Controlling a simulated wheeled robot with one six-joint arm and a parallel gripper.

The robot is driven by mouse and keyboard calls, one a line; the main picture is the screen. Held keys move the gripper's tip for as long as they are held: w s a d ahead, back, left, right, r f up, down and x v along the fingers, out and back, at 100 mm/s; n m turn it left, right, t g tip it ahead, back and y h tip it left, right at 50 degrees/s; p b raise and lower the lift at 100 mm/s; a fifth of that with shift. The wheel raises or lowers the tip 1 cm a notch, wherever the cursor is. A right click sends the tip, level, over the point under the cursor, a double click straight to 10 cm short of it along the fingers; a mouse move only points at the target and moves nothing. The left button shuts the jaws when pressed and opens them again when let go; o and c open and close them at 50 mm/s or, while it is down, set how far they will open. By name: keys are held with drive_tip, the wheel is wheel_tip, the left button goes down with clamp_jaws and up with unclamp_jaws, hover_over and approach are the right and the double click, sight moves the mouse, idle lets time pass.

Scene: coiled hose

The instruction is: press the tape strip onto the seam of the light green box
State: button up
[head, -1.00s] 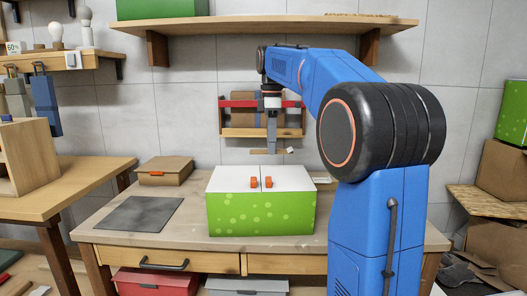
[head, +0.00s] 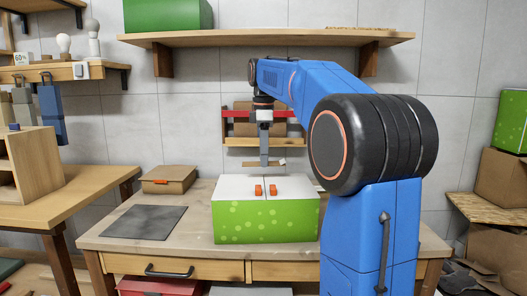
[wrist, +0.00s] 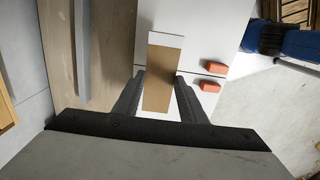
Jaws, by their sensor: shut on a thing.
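The light green box (head: 265,221) with pale dots stands on the workbench. Its white top has two flaps meeting at a seam that runs front to back, with an orange tab (head: 258,190) and another orange tab (head: 273,190) on either side. My gripper (head: 264,160) is above the rear of the box, pointing down. It is shut on the brown tape strip (wrist: 162,75), which has a white end. The strip is held flat, crosswise to the seam, and appears apart from the lid.
A dark mat (head: 145,222) and a cardboard box (head: 168,180) lie left of the green box on the workbench (head: 185,255). A wall rack (head: 238,125) with a red bar is behind my gripper. A wooden shelf (head: 270,39) hangs above.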

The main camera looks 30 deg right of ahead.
drive_tip(key=shift+f, duration=1.75)
drive_tip(key=shift+f, duration=0.95)
idle(1.3)
drive_tip(key=o, duration=1.1)
wheel_tip(320, 180, up, 17)
drive_tip(key=shift+r, duration=0.2)
drive_tip(key=shift+s, duration=0.1)
